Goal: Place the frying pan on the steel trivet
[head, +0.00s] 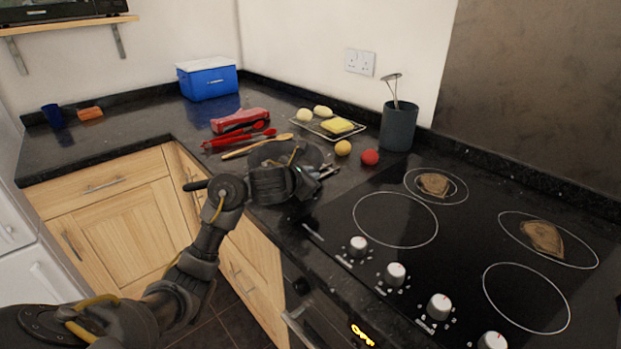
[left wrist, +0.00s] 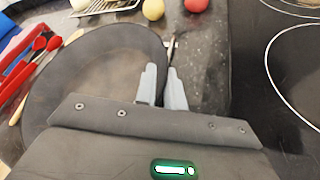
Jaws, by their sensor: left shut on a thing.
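The frying pan (head: 309,151) is a dark round pan over the counter near its front edge, partly hidden by my left arm. It fills the left half of the left wrist view (left wrist: 95,75). My left gripper (head: 322,173) is at the pan's near right side. Its pale fingers (left wrist: 162,88) are shut at the pan's rim. A small light metal piece (left wrist: 172,44) shows just beyond the fingertips; I cannot tell whether it belongs to the steel trivet. No other trivet shows clearly. My right gripper is out of view.
A wire rack (head: 318,129) with a yellow block, a yellow ball (head: 343,147) and a red ball (head: 369,157) lie behind the pan. Red tongs (head: 240,137) and a wooden spoon (head: 255,147) are on its left. The black hob (head: 450,240) is on the right.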

